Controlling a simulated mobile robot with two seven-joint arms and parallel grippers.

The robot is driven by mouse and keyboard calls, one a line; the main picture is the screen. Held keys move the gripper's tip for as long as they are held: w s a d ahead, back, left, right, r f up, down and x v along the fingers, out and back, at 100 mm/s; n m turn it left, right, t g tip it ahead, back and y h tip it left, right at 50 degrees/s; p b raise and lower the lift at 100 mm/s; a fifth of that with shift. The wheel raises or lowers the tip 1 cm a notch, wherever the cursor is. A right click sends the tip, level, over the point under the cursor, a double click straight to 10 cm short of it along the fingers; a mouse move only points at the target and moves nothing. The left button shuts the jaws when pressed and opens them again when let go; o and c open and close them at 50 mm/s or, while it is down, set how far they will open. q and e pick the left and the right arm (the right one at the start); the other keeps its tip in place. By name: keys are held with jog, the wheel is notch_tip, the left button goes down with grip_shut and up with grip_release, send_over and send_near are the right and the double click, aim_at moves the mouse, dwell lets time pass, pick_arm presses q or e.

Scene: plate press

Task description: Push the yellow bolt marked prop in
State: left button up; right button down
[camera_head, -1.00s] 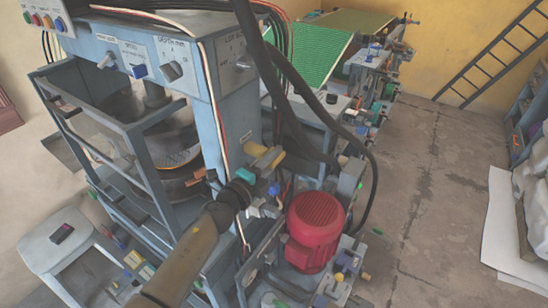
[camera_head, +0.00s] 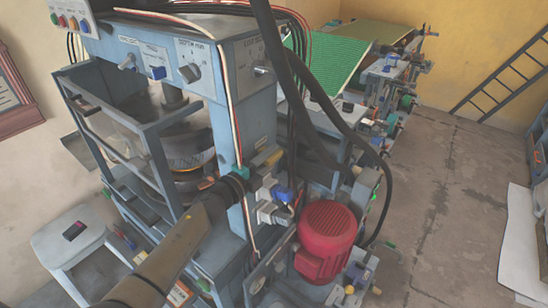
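The yellow bolt (camera_head: 272,157) sits on the side of the blue-grey press post, just under a small label plate. Only a short stretch of it shows, and its lower part is crowded by grey parts. My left arm comes in from the bottom left, and its gripper (camera_head: 272,194) is at the post, just below the bolt in the picture. I cannot tell whether it touches the bolt. Its fingers blend with the grey and blue parts there, so their opening is unclear. My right gripper is not in view.
A red motor (camera_head: 325,238) stands right below the gripper. Thick black hoses (camera_head: 318,92) hang close to the right of the post. The press cage (camera_head: 150,150) is to the left, with a grey stool (camera_head: 70,238) beside it. Open floor (camera_head: 440,215) lies at the right.

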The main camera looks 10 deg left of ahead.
pick_arm(q)
jog(key=shift+o, duration=1.4)
jog(key=shift+w+a, duration=0.1)
jog(key=shift+a, duration=0.1)
jog(key=shift+o, duration=0.6)
jog(key=shift+d, duration=0.15)
jog(key=v, duration=1.5)
jog(key=shift+s, duration=0.2)
